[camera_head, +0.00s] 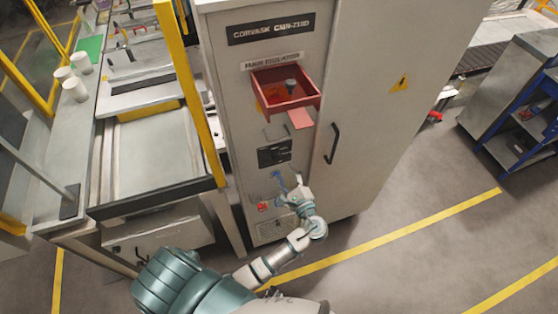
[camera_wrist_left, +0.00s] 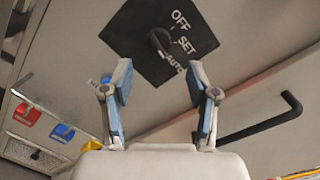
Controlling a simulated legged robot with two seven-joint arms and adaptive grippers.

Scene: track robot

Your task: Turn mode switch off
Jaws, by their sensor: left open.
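The mode switch is a dark knob (camera_wrist_left: 160,42) on a black plate (camera_wrist_left: 140,52) marked OFF, SET and AUTO. In the left wrist view the knob seems to point toward AUTO. In the head view the black switch plate (camera_head: 270,155) is on the grey cabinet front, below a red box. My left gripper (camera_wrist_left: 160,85) is open and empty, its two blue-padded fingers spread below the plate, apart from the knob. In the head view my left gripper (camera_head: 284,184) is just below the switch plate, close to the cabinet. My right gripper is not in view.
A red open box (camera_head: 285,100) juts out above the switch. A black door handle (camera_head: 332,143) stands to the right of it. Small red, blue and yellow parts (camera_wrist_left: 62,132) sit at lower left in the wrist view. A yellow post (camera_head: 190,95) stands left of the cabinet.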

